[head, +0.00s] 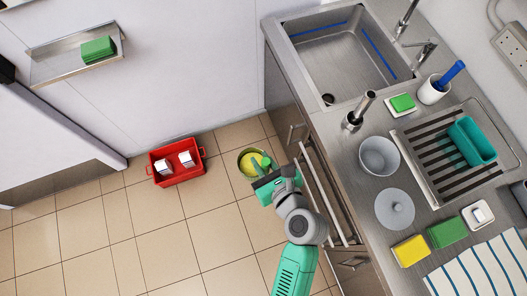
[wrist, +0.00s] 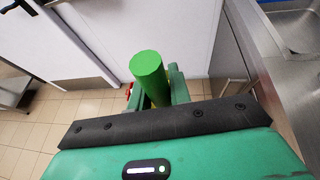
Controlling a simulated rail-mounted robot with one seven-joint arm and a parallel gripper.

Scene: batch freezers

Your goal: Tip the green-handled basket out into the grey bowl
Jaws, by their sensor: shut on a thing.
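The grey bowl (head: 380,157) stands on the steel counter to the right, apart from the basket. The bowl looks empty.
A red crate (head: 177,178) with two white cartons is left of the basket. Drawer handles (head: 322,190) stick out below the counter edge.

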